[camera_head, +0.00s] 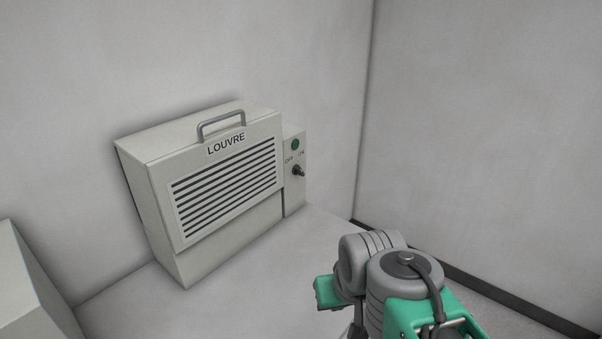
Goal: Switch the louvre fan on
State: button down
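The louvre fan (225,185) is a pale box with dark horizontal slats, a grey handle (221,123) on top and a "LOUVRE" label. It stands against the back wall, left of centre. A narrow control panel (293,195) is on its right side, with a green round spot (295,144), "OFF" and "ON" marks and a dark switch knob (298,171) below them. The knob is too small to tell which mark it points to. My arm, grey and green, shows at the lower right, apart from the fan. My gripper's fingers are not visible.
A pale box-like block (30,285) stands at the lower left edge. The right wall (485,130) has a dark skirting strip (475,279) along its foot. The pale surface (230,300) in front of the fan is clear.

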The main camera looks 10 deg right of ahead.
aim_at(296, 169)
jog(key=z, duration=1.4)
jog(key=i, duration=0.6)
jog(key=u, duration=2.45)
